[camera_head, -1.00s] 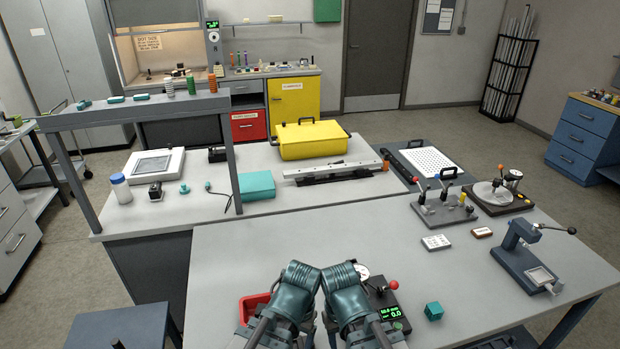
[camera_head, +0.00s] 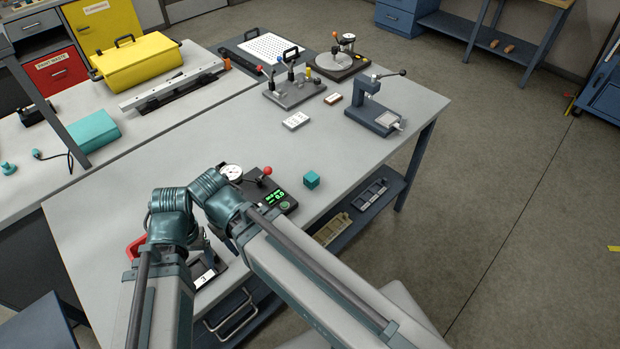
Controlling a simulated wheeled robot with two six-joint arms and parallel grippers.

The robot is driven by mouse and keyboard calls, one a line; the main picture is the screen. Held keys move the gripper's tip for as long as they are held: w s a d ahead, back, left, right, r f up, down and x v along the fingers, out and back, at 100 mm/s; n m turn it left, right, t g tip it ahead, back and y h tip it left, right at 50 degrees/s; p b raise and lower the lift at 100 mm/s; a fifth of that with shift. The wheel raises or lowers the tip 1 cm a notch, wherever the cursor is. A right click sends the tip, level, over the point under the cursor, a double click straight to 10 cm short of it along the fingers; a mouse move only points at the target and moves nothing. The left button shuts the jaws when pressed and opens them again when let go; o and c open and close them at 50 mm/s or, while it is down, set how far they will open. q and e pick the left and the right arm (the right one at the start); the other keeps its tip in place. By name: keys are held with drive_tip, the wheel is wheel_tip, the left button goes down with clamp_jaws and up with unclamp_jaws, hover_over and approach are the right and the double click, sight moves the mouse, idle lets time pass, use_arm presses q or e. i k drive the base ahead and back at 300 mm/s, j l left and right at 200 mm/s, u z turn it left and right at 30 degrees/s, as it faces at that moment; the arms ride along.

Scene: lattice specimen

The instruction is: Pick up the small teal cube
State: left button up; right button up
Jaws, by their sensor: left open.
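The small teal cube (camera_head: 311,180) sits alone on the grey bench top (camera_head: 330,148) near its front edge, just right of a black gauge box with a green display. My two arms come in from the bottom, with their teal joints over the bench's front left part. My left gripper (camera_head: 206,268) shows partly between the arm links, low near the bench's front edge. It is open, and it is well to the left of the cube, not touching it. My right gripper is hidden behind my arm links. Nothing covers the cube.
The gauge box (camera_head: 283,204) with a red-knobbed lever stands close left of the cube. A red tray (camera_head: 136,247) is partly hidden by my left arm. A blue press (camera_head: 375,118) and a lever fixture (camera_head: 293,92) stand farther back. The bench right of the cube is clear.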

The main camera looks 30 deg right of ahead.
sight(311, 178)
drive_tip(key=i+l+z, duration=0.1)
drive_tip(key=z, duration=0.35)
drive_tip(key=k, duration=0.65)
drive_tip(key=u, duration=0.9)
drive_tip(key=l+u, duration=0.15)
drive_tip(key=u, duration=0.15)
drive_tip(key=l+u, duration=0.1)
drive_tip(key=u, duration=0.2)
drive_tip(key=k+l, duration=0.1)
drive_tip(key=l, duration=0.55)
drive_tip(key=k+l, duration=0.1)
drive_tip(key=l, duration=0.5)
drive_tip(key=k+l, duration=0.1)
drive_tip(key=l, duration=0.55)
drive_tip(key=k+l, duration=0.1)
drive_tip(key=l, duration=0.55)
